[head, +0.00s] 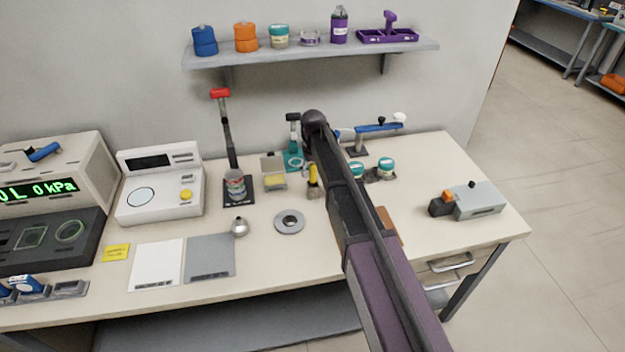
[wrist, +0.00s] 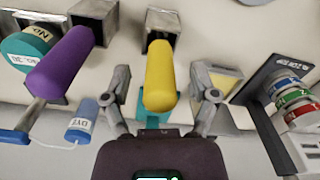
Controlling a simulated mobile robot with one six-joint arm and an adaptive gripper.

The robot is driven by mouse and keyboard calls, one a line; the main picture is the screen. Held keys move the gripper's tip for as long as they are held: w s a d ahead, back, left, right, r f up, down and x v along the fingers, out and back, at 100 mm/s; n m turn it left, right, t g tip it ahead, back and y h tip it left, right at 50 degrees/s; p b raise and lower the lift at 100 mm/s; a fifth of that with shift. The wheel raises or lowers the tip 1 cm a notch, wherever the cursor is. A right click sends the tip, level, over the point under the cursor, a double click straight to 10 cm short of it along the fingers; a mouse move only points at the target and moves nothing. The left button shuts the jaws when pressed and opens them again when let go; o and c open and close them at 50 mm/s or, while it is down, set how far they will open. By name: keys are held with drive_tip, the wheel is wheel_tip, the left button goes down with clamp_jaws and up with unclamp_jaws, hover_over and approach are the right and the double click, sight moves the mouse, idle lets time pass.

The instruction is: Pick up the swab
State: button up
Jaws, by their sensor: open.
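A yellow round-ended handle (wrist: 160,80) stands in a square grey holder (wrist: 162,22) in the wrist view. The handle also shows in the head view (head: 313,176), left of my arm. A purple handle (wrist: 62,62) of similar shape stands in a second grey holder (wrist: 96,16) to its left. I cannot tell for certain which of these is the swab. My gripper (wrist: 160,92) is open, one finger on each side of the yellow handle. No finger clearly touches it. In the head view my arm hides the gripper.
A dark stand with striped cans (wrist: 290,95) is to the right. A round grey disc (head: 289,222) lies on the table (head: 330,265) in front. A shelf (head: 310,55) hangs behind.

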idle(0.3)
drive_tip(key=shift+a, duration=0.1)
clamp_jaws()
drive_tip(key=shift+r, duration=0.15)
wheel_tip(320, 180, up, 10)
drive_tip(key=p, duration=1)
idle(0.8)
